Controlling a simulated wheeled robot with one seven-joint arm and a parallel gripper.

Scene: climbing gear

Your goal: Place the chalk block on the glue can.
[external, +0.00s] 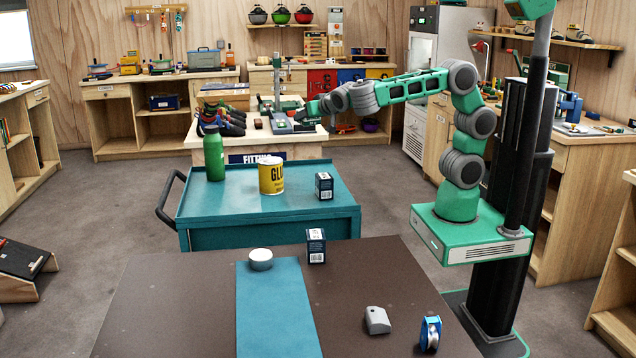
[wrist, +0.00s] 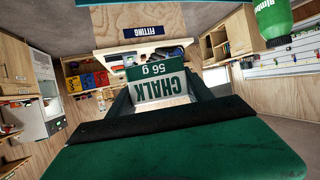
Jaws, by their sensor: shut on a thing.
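The chalk block (wrist: 160,86) is a white and green box lettered "CHALK 56 g", its lettering upside down in the wrist view. My gripper (wrist: 158,98) is shut on it, with a finger at each side. In the external view my gripper (external: 306,111) is held up, behind and above the teal cart; the block is hard to make out there. The glue can (external: 271,177) is yellow with a pale top and stands upright on the cart, lower in the picture and left of my gripper. I cannot make out the can in the wrist view.
On the teal cart (external: 225,208) a green bottle (external: 215,155) stands left of the can and a dark box (external: 324,186) right of it.

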